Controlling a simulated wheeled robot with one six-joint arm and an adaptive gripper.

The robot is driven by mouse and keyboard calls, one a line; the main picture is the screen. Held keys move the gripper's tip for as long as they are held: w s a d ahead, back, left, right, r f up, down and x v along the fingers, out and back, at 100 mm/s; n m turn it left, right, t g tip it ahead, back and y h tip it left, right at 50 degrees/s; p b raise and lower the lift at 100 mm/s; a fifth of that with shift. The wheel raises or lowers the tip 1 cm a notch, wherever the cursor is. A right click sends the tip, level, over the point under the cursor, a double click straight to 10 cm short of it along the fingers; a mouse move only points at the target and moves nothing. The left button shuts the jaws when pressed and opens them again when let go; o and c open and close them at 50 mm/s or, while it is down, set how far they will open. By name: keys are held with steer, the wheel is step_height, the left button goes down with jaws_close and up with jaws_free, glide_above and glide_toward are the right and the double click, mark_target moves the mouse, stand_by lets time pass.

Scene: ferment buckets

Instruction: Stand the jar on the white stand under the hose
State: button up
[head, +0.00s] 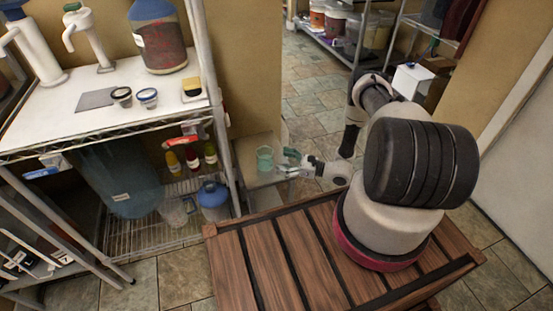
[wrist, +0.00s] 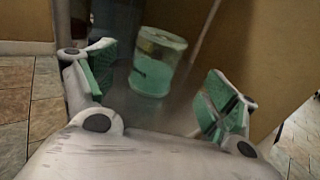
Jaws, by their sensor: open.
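The jar (head: 264,158) is a small green-tinted clear container standing upright on a low pale surface (head: 251,177), beside the shelf rack. In the wrist view the jar (wrist: 155,62) shows ahead, between and beyond the fingertips. My gripper (head: 286,163) reaches left toward it, open and empty, and appears apart from it. Its two green-padded fingers are spread in the wrist view (wrist: 158,92). I cannot clearly identify a white stand or a hose. White curved spouts (head: 85,32) stand at the upper left on the rack's top.
The wire rack holds a big blue bottle (head: 120,178), sauce bottles (head: 191,157) and a blue-lidded jug (head: 214,200) close by the jar. Its upright post (head: 216,105) is near my gripper. A large red-filled jar (head: 160,45) stands on the white top.

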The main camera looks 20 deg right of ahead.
mark_target(265, 159)
steer(key=shift+x, duration=3.85)
steer(key=shift+s+a+f, duration=0.1)
steer(key=shift+s+f, duration=0.05)
steer(key=c, duration=1.4)
